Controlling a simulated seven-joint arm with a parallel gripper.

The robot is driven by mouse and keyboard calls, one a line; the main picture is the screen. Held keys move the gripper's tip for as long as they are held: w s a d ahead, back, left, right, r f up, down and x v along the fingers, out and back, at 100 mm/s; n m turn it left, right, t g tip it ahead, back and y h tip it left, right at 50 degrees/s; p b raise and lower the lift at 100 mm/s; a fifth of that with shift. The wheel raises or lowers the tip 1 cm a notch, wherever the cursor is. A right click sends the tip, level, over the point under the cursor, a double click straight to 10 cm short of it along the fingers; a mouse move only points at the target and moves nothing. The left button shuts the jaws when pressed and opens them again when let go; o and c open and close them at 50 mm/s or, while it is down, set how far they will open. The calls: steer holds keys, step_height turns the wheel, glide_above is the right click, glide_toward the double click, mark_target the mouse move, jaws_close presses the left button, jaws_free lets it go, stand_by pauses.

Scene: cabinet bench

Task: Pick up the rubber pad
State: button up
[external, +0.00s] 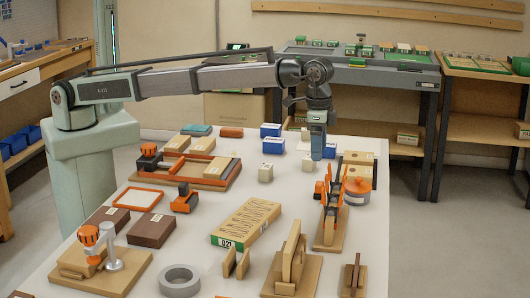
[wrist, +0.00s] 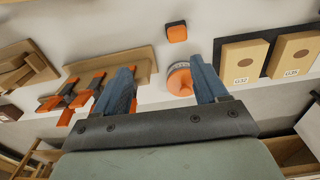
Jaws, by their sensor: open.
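No thing is clearly marked as the rubber pad. Flat candidates in the external view are a teal block (external: 197,130) and a rust-coloured block (external: 231,132), both at the far left of the table. A small orange-topped block with dark sides (wrist: 177,32) lies beyond my fingertips in the wrist view; I cannot make it out surely in the external view. My gripper (external: 317,156) hangs above the right part of the table, fingers down, apart and empty. In the wrist view (wrist: 165,80) a round orange-lidded container (wrist: 180,80) shows between the fingers, below them.
An orange-slotted wooden rack (external: 331,205) stands beside the container. Wooden boxes (wrist: 243,62) lie on the other side. The right table edge is close.

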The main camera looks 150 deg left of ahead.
mark_target(320, 183)
steer(key=f, duration=0.2)
steer(key=s+a+f, duration=0.1)
steer(key=f, duration=0.2)
steer(key=s+a+f, duration=0.1)
steer(key=f, duration=0.2)
steer(key=shift+s+a, duration=0.2)
steer(key=shift+w+f, duration=0.15)
steer(key=shift+f, duration=1.25)
steer(key=shift+w+f, duration=0.15)
steer(key=shift+f, duration=1.25)
steer(key=c, duration=1.1)
